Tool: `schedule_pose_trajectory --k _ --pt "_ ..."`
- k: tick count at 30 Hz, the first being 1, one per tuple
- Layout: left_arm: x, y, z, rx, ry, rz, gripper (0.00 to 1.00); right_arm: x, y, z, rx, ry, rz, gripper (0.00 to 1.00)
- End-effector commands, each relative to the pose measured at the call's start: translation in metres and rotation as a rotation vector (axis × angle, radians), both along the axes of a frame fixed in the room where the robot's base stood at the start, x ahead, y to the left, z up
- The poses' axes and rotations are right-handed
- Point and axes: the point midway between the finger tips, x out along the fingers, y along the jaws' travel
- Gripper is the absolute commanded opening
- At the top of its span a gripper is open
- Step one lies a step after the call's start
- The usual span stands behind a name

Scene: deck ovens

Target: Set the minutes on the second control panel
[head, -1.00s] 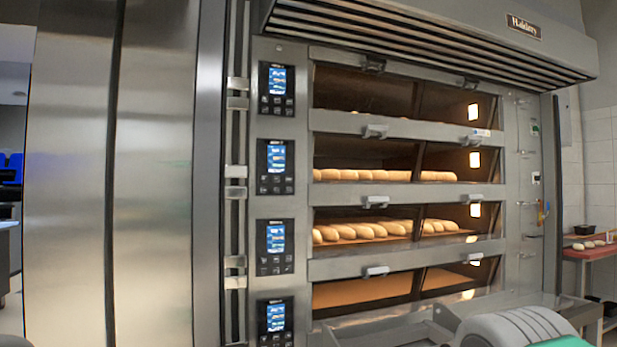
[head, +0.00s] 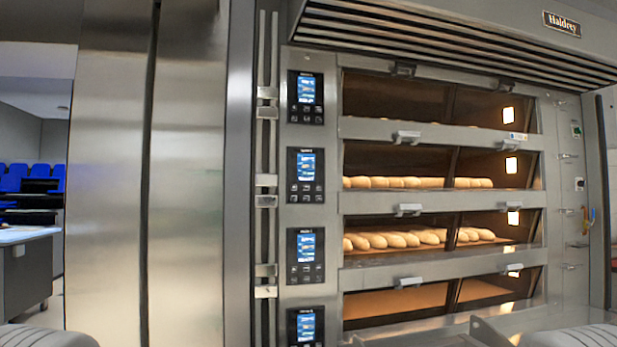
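The column of black control panels with lit blue screens runs down the left side of the oven front. The second panel from the top (head: 306,175) has a screen above a few small buttons; its digits are too small to read. Above it is the top panel (head: 306,97), below it the third panel (head: 306,256) and a lowest panel (head: 306,326), cut by the bottom edge. Ridged grey parts that look like my arms show at the bottom left and bottom right corners. Neither gripper is visible, and nothing touches the panels.
Stacked oven decks (head: 440,230) with glass fronts and handles lie right of the panels; loaves show in the middle decks. A steel ledge (head: 490,325) juts out at the lower right. A tall steel cabinet (head: 185,170) stands left. The space before the panels looks clear.

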Motion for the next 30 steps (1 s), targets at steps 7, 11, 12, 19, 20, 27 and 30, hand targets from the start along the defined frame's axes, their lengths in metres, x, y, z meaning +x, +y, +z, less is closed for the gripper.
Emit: schedule_pose_trajectory --k 7,11,12,19,20,27,30 --pt "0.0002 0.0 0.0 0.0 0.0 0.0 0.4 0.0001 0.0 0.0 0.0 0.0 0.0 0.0" --pt "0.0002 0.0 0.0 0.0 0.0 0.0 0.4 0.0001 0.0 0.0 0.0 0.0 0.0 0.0" --pt "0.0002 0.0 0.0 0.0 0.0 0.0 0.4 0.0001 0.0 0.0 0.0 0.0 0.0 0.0" --pt "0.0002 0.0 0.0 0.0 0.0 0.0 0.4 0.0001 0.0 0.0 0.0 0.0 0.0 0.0" --pt "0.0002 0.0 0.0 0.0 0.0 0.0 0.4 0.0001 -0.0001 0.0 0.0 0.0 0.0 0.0" --pt "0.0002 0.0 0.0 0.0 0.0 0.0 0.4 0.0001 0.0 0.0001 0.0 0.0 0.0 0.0" --pt "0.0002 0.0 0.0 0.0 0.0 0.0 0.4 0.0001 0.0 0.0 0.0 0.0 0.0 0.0"
